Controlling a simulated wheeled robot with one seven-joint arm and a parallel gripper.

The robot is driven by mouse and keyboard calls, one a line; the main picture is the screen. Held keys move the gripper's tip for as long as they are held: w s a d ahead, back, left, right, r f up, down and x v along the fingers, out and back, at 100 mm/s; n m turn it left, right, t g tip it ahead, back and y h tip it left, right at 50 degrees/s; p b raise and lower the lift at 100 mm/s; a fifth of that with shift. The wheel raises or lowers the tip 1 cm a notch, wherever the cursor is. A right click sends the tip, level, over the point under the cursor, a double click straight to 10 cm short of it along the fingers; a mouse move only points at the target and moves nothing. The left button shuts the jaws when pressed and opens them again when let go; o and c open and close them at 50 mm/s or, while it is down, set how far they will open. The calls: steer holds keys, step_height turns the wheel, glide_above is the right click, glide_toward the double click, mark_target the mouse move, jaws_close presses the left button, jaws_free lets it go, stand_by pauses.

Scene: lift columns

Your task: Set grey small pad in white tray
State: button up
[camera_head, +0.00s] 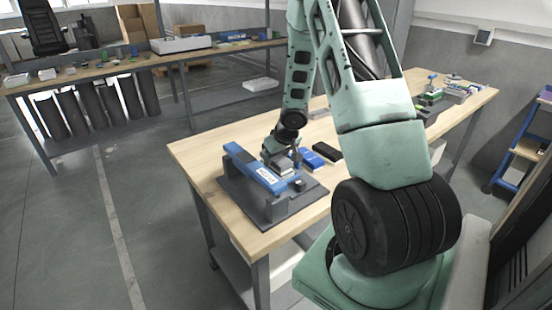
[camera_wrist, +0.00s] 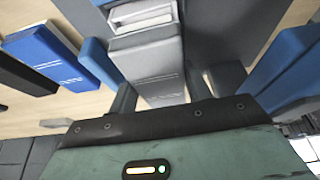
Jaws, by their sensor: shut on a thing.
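The grey small pad (camera_wrist: 148,68) is a light grey block with small print, between the fingers of my gripper (camera_wrist: 158,92) in the wrist view. My gripper is shut on it. In the head view my gripper (camera_head: 283,153) is low over a dark grey fixture (camera_head: 253,202) at the near left of the wooden table, and the grey pad (camera_head: 284,165) shows there beside a blue bar. Whether the pad touches the fixture I cannot tell. A pale, white-edged piece (camera_wrist: 140,14) lies just beyond the pad; I cannot tell whether it is the white tray.
A long blue bar (camera_head: 252,167) with a white label runs along the fixture. A blue box (camera_head: 312,159) and a black box (camera_head: 327,151) lie right of my gripper. Green and grey items (camera_head: 430,97) stand at the table's far end. Bare wood (camera_head: 215,145) shows behind the fixture.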

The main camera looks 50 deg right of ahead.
steer(key=shift+r, duration=0.1)
steer(key=shift+r+p, duration=2.4)
steer(key=shift+p, duration=0.45)
